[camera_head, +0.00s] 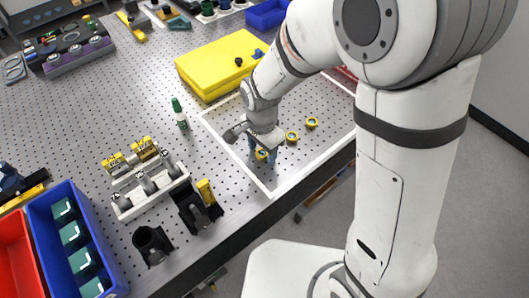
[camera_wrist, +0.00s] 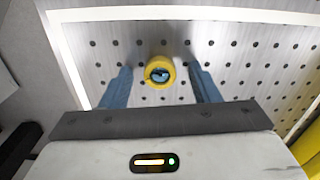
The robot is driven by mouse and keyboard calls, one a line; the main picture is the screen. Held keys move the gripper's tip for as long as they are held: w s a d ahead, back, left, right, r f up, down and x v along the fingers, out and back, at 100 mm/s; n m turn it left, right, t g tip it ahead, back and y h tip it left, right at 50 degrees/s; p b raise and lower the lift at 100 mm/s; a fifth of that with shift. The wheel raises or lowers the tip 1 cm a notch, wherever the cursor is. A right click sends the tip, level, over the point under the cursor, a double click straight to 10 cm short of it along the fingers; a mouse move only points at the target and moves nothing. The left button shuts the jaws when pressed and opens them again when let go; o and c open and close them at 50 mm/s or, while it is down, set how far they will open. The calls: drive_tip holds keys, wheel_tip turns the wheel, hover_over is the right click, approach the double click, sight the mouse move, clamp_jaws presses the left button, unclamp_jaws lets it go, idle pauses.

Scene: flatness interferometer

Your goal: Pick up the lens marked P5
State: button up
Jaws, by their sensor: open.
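Several small yellow-rimmed lenses lie on the perforated table inside a white outlined rectangle. One lens (camera_head: 262,155) is at my gripper (camera_head: 262,151), and two more lenses (camera_head: 292,137) (camera_head: 311,123) lie up and to the right of it. In the wrist view, a lens (camera_wrist: 159,63) with a dark, bluish centre shows between the two blue fingers of my gripper (camera_wrist: 161,76). The fingers are open, with a gap on each side of it. I cannot read a P5 marking on any lens.
A yellow case (camera_head: 215,62) stands behind the outlined area. A green-capped bottle (camera_head: 180,114) and a white holder (camera_head: 150,190) with several posts stand to the left. A blue bin (camera_head: 112,262) is at lower left. The table edge runs close in front.

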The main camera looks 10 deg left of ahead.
drive_tip(key=c, duration=1.1)
drive_tip(key=shift+r, duration=0.1)
